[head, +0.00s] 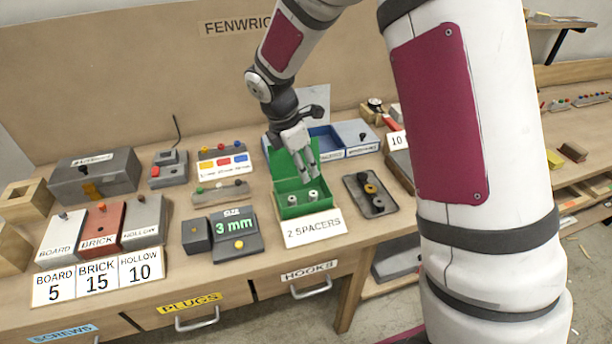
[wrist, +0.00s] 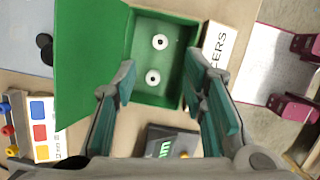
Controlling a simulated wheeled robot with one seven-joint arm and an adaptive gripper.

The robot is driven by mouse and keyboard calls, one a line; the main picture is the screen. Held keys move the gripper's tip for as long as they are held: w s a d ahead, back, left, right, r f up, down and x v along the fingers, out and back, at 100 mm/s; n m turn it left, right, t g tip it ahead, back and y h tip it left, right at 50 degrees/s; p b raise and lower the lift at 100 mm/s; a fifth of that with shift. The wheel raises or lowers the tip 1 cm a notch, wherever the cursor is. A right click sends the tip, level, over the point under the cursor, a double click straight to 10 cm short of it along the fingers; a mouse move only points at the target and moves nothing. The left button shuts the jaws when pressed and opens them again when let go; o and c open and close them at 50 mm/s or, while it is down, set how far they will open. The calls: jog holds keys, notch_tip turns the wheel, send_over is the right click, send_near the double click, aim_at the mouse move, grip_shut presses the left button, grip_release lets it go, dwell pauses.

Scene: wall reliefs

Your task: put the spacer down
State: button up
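Two small pale round spacers with dark centre holes stand apart in a green box (head: 288,212), one at the left (head: 293,200) and one at the right (head: 313,195). In the wrist view they show as an upper spacer (wrist: 159,41) and a lower spacer (wrist: 153,77) on the floor of the green box (wrist: 150,15). The box's green lid (wrist: 88,60) stands open. My gripper (head: 306,168) is over the box, pointing down. In the wrist view its two fingers (wrist: 160,84) are spread wide with nothing between them.
A "2 SPACERS" card (head: 313,228) is in front of the box. A dark tray with round pieces (head: 354,190) lies to its right, and a "3 mm" display (head: 235,226) to its left. A blue tray (head: 325,138) stands behind. The bench front edge is close.

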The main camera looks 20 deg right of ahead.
jog(key=s+d+r+m+t+y, duration=0.1)
jog(key=s+r+m, duration=0.45)
jog(key=r, duration=0.25)
jog(key=s+d+r+m+t, duration=0.1)
jog(key=s+d+r+m, duration=0.1)
jog(key=s+r+m, duration=0.35)
jog(key=s+r+m+t+y, duration=0.1)
jog(key=s+r+m, duration=0.3)
jog(key=s, duration=0.4)
jog(key=s+r+m+t+y, duration=0.1)
jog(key=s+r+m, duration=0.2)
jog(key=s+m, duration=0.2)
jog(key=s, duration=0.3)
jog(key=shift+s+a+r+t, duration=0.15)
jog(key=shift+a+r+t, duration=0.15)
jog(key=shift+r+t, duration=0.1)
